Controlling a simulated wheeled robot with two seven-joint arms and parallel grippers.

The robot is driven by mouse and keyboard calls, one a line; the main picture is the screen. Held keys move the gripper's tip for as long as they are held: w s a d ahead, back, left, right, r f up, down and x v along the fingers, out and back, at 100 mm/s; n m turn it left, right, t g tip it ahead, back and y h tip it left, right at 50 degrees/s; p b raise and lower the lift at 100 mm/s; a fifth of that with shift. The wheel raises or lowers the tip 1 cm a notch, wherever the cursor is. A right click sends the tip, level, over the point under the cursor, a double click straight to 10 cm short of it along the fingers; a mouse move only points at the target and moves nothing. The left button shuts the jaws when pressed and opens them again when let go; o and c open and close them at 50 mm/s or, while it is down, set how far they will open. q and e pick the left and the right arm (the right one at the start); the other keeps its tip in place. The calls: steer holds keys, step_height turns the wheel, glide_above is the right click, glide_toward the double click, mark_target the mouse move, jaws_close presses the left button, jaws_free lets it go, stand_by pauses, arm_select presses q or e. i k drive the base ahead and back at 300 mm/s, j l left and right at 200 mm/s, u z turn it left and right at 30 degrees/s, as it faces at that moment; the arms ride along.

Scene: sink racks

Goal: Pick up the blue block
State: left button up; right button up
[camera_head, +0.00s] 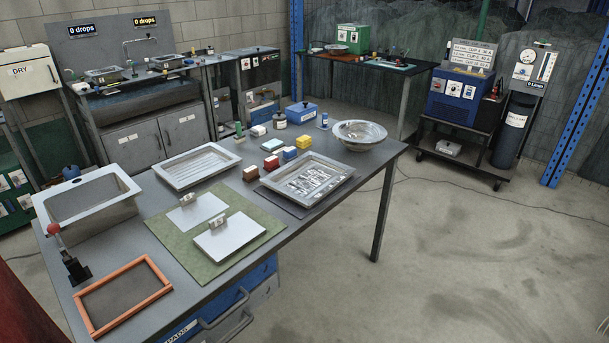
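A small blue block (290,154) stands on the grey worktable (330,190), in a cluster of small blocks near the table's middle. A red block (271,163) is just left of it and a brown block (250,174) is further left. A yellow block (303,140) stands just behind it. Neither of my grippers shows in the head view. Nothing is seen holding the blue block.
A metal tray (343,173) lies right in front of the blocks, and a round metal bowl (375,134) is at the table's right end. A white tray (168,180) lies to the left. A bigger blue box (301,113) stands behind. Open floor (470,260) lies right of the table.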

mark_target(289, 154)
steer(key=i+l, duration=0.2)
steer(key=l, duration=0.15)
steer(key=i+l+u, duration=0.1)
steer(key=l, duration=0.2)
steer(key=i+l, duration=0.25)
steer(key=l+u, duration=0.05)
steer(key=l, duration=0.05)
